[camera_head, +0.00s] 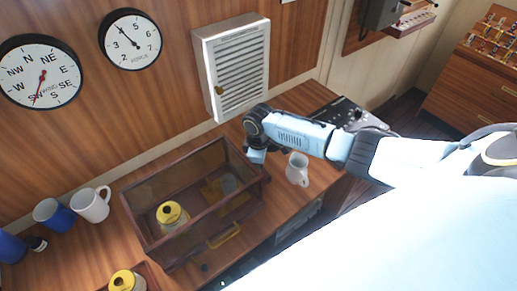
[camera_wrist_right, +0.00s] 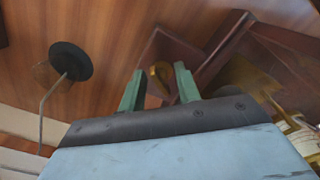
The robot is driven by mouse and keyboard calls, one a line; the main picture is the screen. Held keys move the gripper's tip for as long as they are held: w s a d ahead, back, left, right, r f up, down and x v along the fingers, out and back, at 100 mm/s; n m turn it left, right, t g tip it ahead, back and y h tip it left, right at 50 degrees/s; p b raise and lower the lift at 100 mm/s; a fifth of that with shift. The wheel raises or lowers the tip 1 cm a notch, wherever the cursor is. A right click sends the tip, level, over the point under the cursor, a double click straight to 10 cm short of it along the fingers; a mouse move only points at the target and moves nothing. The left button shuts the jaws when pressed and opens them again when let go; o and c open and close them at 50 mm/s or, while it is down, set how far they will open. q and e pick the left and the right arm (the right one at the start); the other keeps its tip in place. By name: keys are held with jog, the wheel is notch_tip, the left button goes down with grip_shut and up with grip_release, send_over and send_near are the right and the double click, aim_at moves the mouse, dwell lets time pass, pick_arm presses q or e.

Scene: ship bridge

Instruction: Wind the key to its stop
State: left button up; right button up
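In the right wrist view a small brass-yellow piece, which looks like the key (camera_wrist_right: 160,75), stands in front of a dark wooden face. My right gripper (camera_wrist_right: 159,88) has its two green fingers apart, one on each side of it, with visible gaps. I cannot tell how deep it sits between them. In the head view my right gripper (camera_head: 256,154) is at the back right corner of an open-topped dark wooden case (camera_head: 160,243). The key is not clearly visible there. My left gripper is not in view.
A white mug (camera_head: 298,170) stands close to my right gripper. A yellow-lidded jar (camera_head: 172,216) is in the case, another (camera_head: 126,281) in front. A white louvred cabinet (camera_head: 235,66) hangs on the wall behind. Mugs (camera_head: 91,205) stand at left.

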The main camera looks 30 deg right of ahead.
notch_tip(320, 180, up, 13)
jog(key=shift+b, duration=0.3)
jog(key=shift+c, duration=0.3)
